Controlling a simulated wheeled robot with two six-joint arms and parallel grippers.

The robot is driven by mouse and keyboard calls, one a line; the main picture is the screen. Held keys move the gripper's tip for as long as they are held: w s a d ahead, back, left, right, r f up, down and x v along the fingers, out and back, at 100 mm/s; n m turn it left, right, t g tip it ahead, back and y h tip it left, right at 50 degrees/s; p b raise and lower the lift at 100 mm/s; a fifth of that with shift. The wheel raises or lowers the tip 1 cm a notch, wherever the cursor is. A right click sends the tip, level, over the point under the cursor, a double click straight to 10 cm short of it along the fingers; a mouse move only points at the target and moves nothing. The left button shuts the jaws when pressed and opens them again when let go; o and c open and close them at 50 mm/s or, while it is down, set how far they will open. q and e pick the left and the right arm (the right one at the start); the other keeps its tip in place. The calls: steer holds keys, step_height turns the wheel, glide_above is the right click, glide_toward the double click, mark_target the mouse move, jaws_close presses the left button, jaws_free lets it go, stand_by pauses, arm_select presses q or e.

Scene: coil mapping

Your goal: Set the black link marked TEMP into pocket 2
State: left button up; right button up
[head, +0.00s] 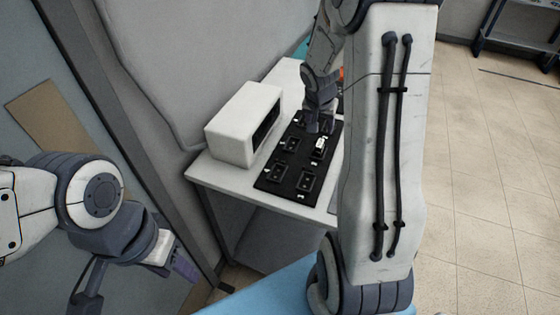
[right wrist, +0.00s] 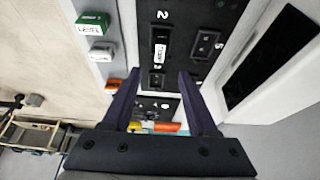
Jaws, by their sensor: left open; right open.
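The black link marked TEMP (right wrist: 160,50) shows its white label in the right wrist view. It sits at the pocket beside the printed 2 on the black tray (right wrist: 222,14); I cannot tell whether it is fully seated. In the head view its white label (head: 320,143) stands out on the tray (head: 268,184). My right gripper (right wrist: 160,75) is open, with its two fingers apart and nothing between them, close to the link. In the head view my right gripper (head: 319,124) is over the tray, partly hidden by my arm. My left gripper (head: 182,264) is open and empty, away from the table.
A white box (head: 230,135) with a dark opening stands left of the tray on the white table (head: 210,170). The right wrist view shows a green block (right wrist: 92,24), a grey-white block (right wrist: 101,52) and an orange block (right wrist: 116,84) beside the tray. Other pockets look empty.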

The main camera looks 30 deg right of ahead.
steer(key=s+a+r+n+y, duration=0.1)
steer(key=s+a+r+n, duration=0.1)
steer(key=a, duration=0.5)
steer(key=s+a+r+n, duration=0.1)
steer(key=a+n, duration=0.2)
steer(key=a, duration=0.4)
steer(key=s+a+r+n+y, duration=0.1)
steer(key=s+a+r+n, duration=0.1)
steer(key=a, duration=0.4)
steer(key=s+a+r+n+g+y, duration=0.1)
steer(key=s+a+n, duration=0.4)
steer(key=s, duration=0.5)
steer(key=s+a+r+n+g+y, duration=0.1)
steer(key=s+a+n, duration=0.4)
steer(key=s+a, duration=0.4)
steer(key=shift+s+a+g, duration=0.2)
steer(key=shift+s+g, duration=0.2)
steer(key=shift+s, duration=0.05)
